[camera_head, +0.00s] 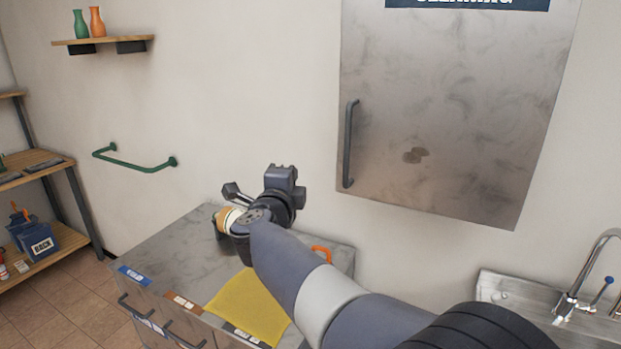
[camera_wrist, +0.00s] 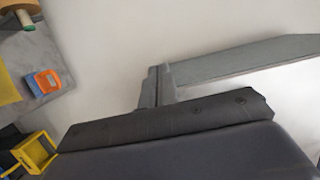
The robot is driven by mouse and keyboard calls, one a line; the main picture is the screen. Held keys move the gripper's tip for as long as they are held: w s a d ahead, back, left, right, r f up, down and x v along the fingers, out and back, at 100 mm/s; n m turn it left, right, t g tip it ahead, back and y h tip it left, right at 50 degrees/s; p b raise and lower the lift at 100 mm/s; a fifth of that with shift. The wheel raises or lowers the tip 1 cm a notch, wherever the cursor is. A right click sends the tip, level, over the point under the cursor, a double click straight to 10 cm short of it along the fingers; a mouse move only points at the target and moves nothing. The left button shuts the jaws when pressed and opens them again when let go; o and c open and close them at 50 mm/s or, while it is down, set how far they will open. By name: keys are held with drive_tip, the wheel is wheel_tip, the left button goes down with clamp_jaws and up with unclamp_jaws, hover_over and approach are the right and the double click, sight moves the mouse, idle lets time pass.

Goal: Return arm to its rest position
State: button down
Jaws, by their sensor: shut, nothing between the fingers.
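My arm reaches from the lower right over a grey metal drawer unit (camera_head: 165,250) in the head view. My gripper (camera_head: 231,190) is at its far end, raised above the unit's back part and pointing left. It is shut and empty. In the wrist view its grey fingers (camera_wrist: 155,87) are close together, with nothing between them. My arm hides part of the unit's top.
A yellow sheet (camera_head: 245,305) and a tan roll (camera_head: 228,217) are on the unit; an orange item (camera_head: 322,254) is behind my arm. A metal wall cabinet (camera_head: 440,120) hangs behind. A sink (camera_head: 510,300) is at right, a shelf rack (camera_head: 35,165) at left.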

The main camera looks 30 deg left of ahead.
drive_tip(key=shift+s+a, duration=0.95)
drive_tip(key=shift+s, duration=0.15)
